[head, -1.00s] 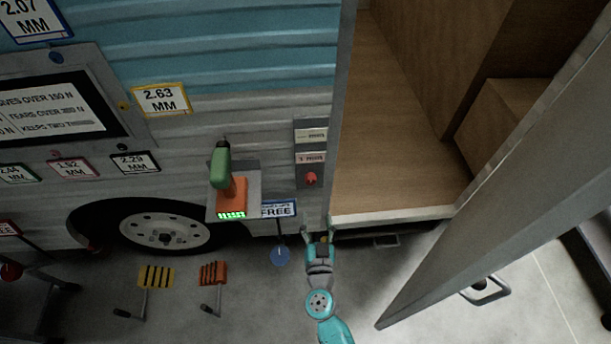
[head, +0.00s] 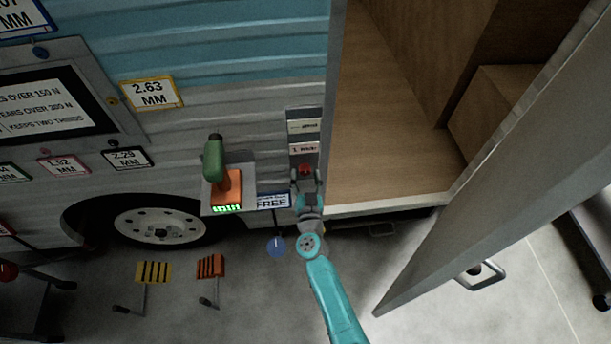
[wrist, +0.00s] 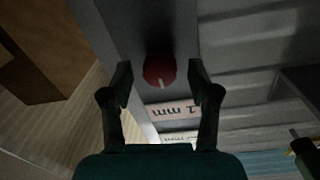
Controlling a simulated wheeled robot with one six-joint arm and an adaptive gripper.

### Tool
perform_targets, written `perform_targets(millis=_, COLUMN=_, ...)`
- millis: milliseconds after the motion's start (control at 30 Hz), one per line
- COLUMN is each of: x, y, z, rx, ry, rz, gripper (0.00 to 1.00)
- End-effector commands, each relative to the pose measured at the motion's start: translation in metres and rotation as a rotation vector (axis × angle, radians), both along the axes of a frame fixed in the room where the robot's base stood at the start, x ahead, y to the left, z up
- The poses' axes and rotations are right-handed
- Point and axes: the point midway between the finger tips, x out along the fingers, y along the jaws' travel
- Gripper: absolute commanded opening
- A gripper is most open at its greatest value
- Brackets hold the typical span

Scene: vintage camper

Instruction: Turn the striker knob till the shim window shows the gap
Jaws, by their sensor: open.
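The red striker knob (head: 305,169) sits low on a narrow grey panel (head: 292,156) on the camper wall, beside the door opening. In the wrist view the knob (wrist: 159,71) is round with a pale mark on its lower edge. My gripper (head: 307,176) is at the knob; in the wrist view its fingers (wrist: 160,82) are open, one on each side of it, with gaps showing. Above the knob in the head view are two pale label windows: the lower one (head: 304,149) reads something like "1 mm" in the wrist view (wrist: 172,112), and the upper one (head: 303,126) is too small to read.
The open door (head: 490,150) stands at the right, beside the wooden camper interior (head: 390,110). A shelf left of the panel holds a green and orange tool (head: 226,185). A "FREE" sign (head: 272,201) and a blue disc (head: 276,246) are close to my arm's left.

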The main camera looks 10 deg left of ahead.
Motion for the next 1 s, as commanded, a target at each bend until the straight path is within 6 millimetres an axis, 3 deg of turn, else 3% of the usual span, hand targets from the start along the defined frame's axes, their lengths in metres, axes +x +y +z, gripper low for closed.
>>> perform_targets(millis=300, x=0.002, y=0.0004, z=0.0003, rx=0.001, ry=0.0, rz=0.0, gripper=0.58)
perform_targets(millis=533, x=0.0018, y=0.0004, z=0.0003, rx=0.001, ry=0.0, rz=0.0, gripper=0.01)
perform_targets(millis=1000, x=0.0017, y=0.0003, z=0.0005, rx=0.091, ry=0.026, rz=0.0, gripper=0.01)
